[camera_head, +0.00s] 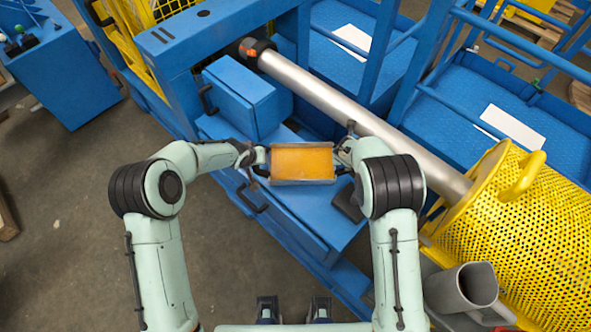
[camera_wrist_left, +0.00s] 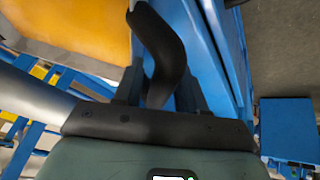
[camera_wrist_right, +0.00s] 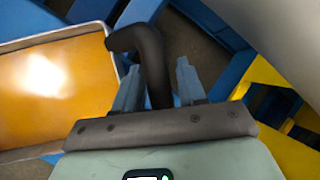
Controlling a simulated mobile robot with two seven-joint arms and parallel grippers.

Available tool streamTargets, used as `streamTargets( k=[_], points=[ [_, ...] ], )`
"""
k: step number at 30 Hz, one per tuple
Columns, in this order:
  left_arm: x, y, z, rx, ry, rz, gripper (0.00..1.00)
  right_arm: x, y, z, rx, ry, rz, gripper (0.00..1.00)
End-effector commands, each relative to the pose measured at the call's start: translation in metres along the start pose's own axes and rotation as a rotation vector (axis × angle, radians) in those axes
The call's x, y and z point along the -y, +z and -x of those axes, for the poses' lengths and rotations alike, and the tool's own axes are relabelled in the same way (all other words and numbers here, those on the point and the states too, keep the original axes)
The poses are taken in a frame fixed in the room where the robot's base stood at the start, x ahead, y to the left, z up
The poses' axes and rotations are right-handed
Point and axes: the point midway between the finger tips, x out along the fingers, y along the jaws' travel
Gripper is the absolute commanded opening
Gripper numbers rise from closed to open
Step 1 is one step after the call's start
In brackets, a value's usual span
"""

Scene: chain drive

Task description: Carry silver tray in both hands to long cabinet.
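The silver tray (camera_head: 302,183) has a thin pale metal rim, an orange inner floor and dark curved handles at its two ends. It hangs between my two hands over a blue cabinet (camera_head: 285,207) with dark pulls; I cannot tell the gap beneath it. My left gripper (camera_wrist_left: 160,92) has its fingers on either side of one dark handle (camera_wrist_left: 162,45) and looks shut on it. My right gripper (camera_wrist_right: 158,85) looks shut on the other handle (camera_wrist_right: 150,60). The tray's orange floor fills the upper left in the left wrist view (camera_wrist_left: 75,25) and the left in the right wrist view (camera_wrist_right: 50,90).
A blue box (camera_head: 245,95) stands just behind the tray. A long silver cylinder (camera_head: 350,115) runs diagonally behind it to a yellow perforated drum (camera_head: 530,215) at right. A grey jug (camera_head: 462,290) stands at lower right. Open floor (camera_head: 70,225) lies at left.

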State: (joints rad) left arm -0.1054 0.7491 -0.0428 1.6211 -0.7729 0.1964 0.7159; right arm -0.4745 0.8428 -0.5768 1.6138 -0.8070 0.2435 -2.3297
Motion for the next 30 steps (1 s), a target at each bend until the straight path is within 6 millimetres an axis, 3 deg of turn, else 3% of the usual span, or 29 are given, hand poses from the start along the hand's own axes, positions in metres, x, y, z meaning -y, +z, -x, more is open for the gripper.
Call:
streamTargets(
  k=[13, 24, 30],
  points=[
    [0.000, -0.001, 0.009, -0.002, 0.000, 0.001, 0.55, 0.000, 0.000, 0.000, 0.000, 0.000, 0.000, 0.55],
    [0.000, -0.002, 0.083, -0.005, 0.001, 0.001, 0.55, 0.000, 0.000, 0.000, 0.000, 0.000, 0.000, 0.55],
    [0.000, -0.001, 0.111, -0.002, 0.001, 0.001, 0.55, 0.000, 0.000, 0.000, 0.000, 0.000, 0.000, 0.55]
  ],
)
